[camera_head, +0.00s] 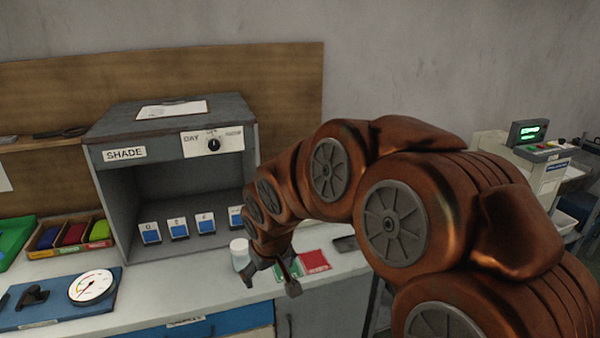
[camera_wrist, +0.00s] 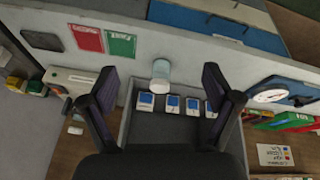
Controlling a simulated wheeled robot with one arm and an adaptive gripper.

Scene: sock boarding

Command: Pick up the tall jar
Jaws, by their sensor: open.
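A pale, translucent jar (camera_head: 240,256) with a white lid stands upright on the counter, in front of the grey shade cabinet's right side. It is the only jar I can make out. In the wrist view the jar (camera_wrist: 161,72) appears between my two fingers, beyond the tips and untouched. My gripper (camera_head: 272,281) is open and empty, pointing down just right of the jar in the head view. The dark fingers of my gripper (camera_wrist: 160,86) are spread wide in the wrist view. My arm may hide part of the counter behind it.
The shade cabinet (camera_head: 122,180) holds several blue-and-white cards (camera_head: 178,227). A red card (camera_head: 314,261) lies right of my gripper. A round dial gauge (camera_head: 92,286) on a blue board and a tray of coloured items (camera_head: 38,251) are at left.

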